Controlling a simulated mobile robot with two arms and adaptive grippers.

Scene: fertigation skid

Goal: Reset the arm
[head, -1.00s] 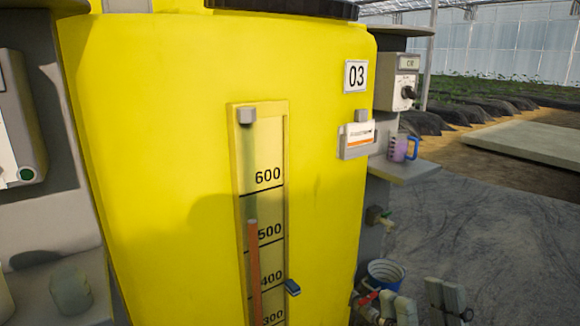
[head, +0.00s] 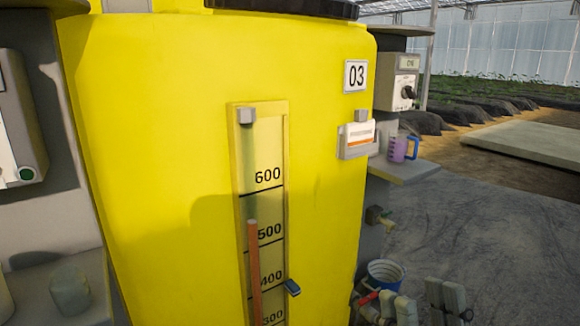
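My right gripper (head: 422,304) shows at the bottom right edge of the head view. Its grey fingers stand apart with a gap between them, and I see nothing held in it. It is to the right of the yellow tank (head: 150,150), in front of and below a blue-rimmed bucket (head: 385,272). The rest of the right arm is out of the frame. My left gripper and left arm are not in view.
The tank bears a level gauge (head: 263,190), a 03 label and a card holder (head: 358,140). A shelf (head: 405,170) with a purple jug (head: 398,148) and a small tap (head: 378,217) are at right. Grey cabinets stand at left. The floor at far right is clear.

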